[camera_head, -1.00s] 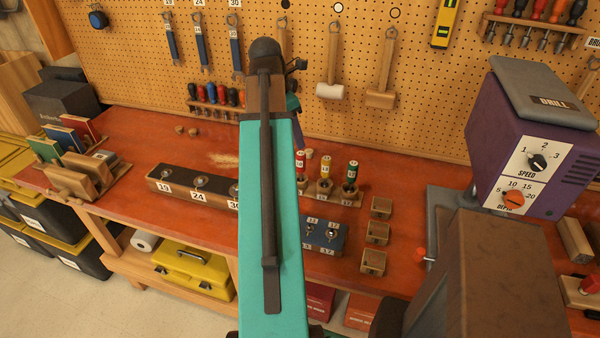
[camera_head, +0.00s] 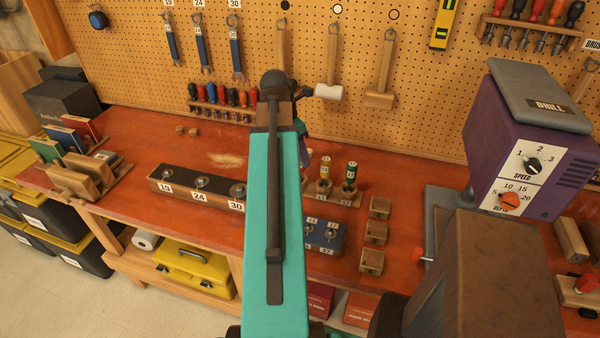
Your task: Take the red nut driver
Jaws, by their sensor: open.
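The red nut driver's place, at the stand's left end, is behind my teal arm, so the driver does not show now. My arm reaches forward over the bench, and a sliver of its wrist shows just left of the yellow-topped driver. My gripper's jaws are hidden behind the arm, so I cannot see how they lie to the red driver.
A blue socket block (camera_head: 326,237) and small wooden boxes (camera_head: 375,233) sit in front of the stand. A long dark block (camera_head: 198,186) lies left of my arm. The purple drill press (camera_head: 530,140) stands at right. The pegboard (camera_head: 390,60) rises behind.

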